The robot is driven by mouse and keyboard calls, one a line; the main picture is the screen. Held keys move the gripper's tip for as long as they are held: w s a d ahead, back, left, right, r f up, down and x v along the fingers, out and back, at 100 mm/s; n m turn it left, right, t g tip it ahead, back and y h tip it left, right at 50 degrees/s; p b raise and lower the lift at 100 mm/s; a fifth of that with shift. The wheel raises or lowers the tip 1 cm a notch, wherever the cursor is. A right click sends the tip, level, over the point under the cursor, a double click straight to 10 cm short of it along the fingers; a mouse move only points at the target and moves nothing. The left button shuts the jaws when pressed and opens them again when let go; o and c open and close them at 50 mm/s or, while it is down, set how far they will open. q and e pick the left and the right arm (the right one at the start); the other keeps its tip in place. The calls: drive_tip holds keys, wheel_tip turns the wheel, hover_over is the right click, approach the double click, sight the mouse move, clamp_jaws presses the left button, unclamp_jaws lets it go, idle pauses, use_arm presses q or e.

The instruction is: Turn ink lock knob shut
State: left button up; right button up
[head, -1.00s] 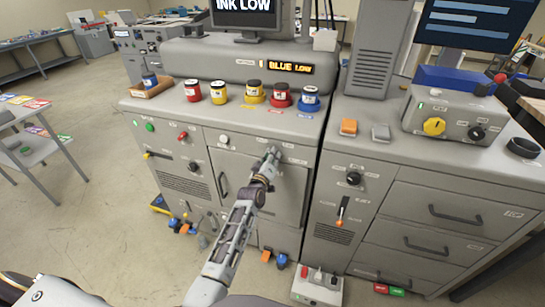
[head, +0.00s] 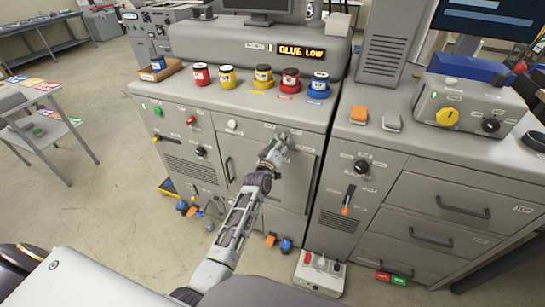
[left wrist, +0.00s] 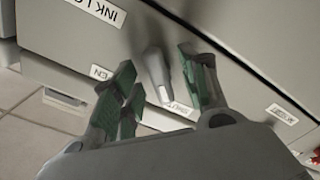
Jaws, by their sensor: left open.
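The ink lock knob (left wrist: 155,72) is a small grey lever on the cabinet front. In the left wrist view it sits between the two green-padded fingers of my left gripper (left wrist: 158,66), which is open, and I cannot tell whether either finger touches it. In the head view my left gripper (head: 277,142) is at the panel and hides the knob. My right gripper is out of view.
Several ink cans, including a blue one (head: 318,86), stand along the cabinet top. A display (head: 301,51) reads "BLUE LOW". Open floor lies at the left.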

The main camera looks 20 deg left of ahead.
use_arm(q)
drive_tip(key=s, duration=1.1)
drive_tip(key=shift+s+a, duration=0.2)
drive_tip(key=shift+s, duration=0.05)
idle(0.3)
drive_tip(key=shift+f+m, duration=0.1)
drive_tip(key=shift+m, duration=0.3)
